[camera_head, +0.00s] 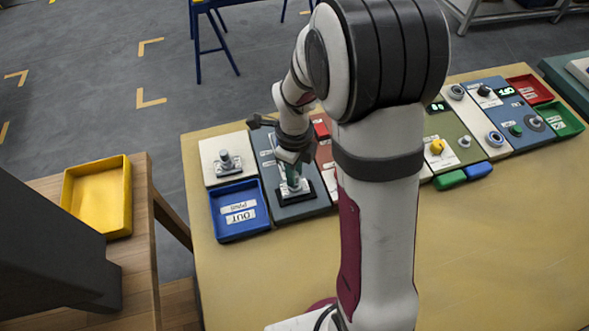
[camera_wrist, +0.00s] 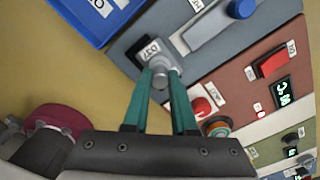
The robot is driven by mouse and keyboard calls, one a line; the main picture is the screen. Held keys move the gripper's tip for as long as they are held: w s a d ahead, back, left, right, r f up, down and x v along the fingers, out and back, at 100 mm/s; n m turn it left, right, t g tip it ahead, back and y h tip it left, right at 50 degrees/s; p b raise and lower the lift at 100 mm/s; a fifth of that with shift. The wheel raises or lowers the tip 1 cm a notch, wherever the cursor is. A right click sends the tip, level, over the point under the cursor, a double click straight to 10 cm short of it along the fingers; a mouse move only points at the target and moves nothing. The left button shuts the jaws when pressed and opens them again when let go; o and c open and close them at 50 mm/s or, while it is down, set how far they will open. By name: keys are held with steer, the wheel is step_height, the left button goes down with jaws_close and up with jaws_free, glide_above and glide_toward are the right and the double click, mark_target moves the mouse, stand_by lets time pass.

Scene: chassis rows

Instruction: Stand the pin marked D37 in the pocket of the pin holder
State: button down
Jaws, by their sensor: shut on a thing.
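My gripper (camera_head: 291,180) points down over a black base on the dark grey panel at the left of the table. In the wrist view its green fingers (camera_wrist: 161,76) are shut on the grey metal pin (camera_wrist: 160,72). A white label reading D37 (camera_wrist: 151,49) lies just beyond the fingertips, next to the pin's light grey block on a dark base (camera_wrist: 128,46). The fingers hide part of the pin, and I cannot tell how it sits in the base. A silver post on a square base (camera_head: 227,163) stands on the white panel to the left.
A blue tray (camera_head: 229,196) labelled OUT PINS lies just left of the gripper. A yellow tray (camera_head: 98,186) stands on a wooden stand farther left. The table front is clear.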

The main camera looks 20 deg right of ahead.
steer(key=c, duration=0.6)
jaws_free()
steer(key=shift+c, duration=0.2)
step_height(320, 180, up, 16)
step_height(320, 180, up, 7)
steer(key=shift+f, duration=0.1)
stand_by(0.5)
